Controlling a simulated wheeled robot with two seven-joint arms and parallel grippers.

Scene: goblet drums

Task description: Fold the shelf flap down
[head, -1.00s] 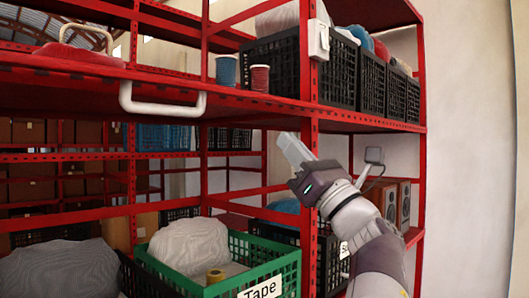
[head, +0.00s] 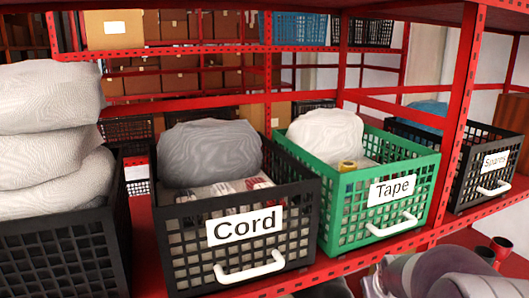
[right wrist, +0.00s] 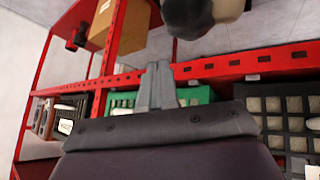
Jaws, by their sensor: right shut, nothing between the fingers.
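No shelf flap can be made out in the current head view; the upper shelf front with its white handle, seen earlier, is out of frame. The lower red shelf (head: 345,265) crosses the head view under the crates. Part of my right arm shows at the bottom right of the head view. In the right wrist view my right gripper (right wrist: 160,87) is shut and empty, its fingers in front of a red shelf rail (right wrist: 220,68) and overlapping the green crate (right wrist: 197,95). Contact cannot be told. My left gripper is in neither view.
The black Cord crate (head: 190,235), green Tape crate (head: 345,215) and black Spares crate (head: 475,165) stand in a row, each with a white front handle. White sacks (head: 50,130) fill a crate at the left. Red cups (head: 500,247) stand below at the right. A red post (head: 462,105) rises between Tape and Spares.

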